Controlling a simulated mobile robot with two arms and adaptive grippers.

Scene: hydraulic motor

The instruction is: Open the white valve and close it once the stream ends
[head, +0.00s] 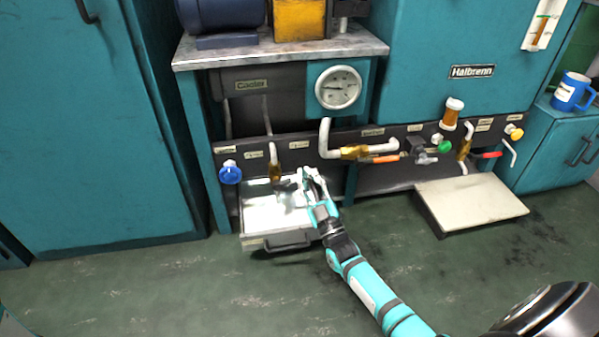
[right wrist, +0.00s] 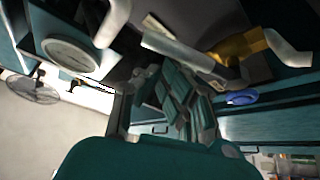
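The valve panel (head: 400,182) runs along the machine's lower front. My right gripper (head: 310,178) is in front of it, above a shallow tray (head: 256,239) with a dark handle. In the right wrist view its fingers (right wrist: 162,108) look apart, with nothing clearly between them. A pale, lever-like bar (right wrist: 182,50) lies just beyond the fingertips; it may be the white valve, and I see no contact. In the head view the gripper covers this spot. A brass-ended spout (head: 275,172) points down over the tray; I cannot make out a stream. My left gripper is not in view.
A blue knob (head: 230,173) is left of the spout. A white pipe (head: 326,138), an orange lever (head: 380,160), a green knob (head: 445,147) and a red lever (head: 488,155) are to the right. A gauge (head: 338,88) sits above. A low platform (head: 470,200) stands on the floor.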

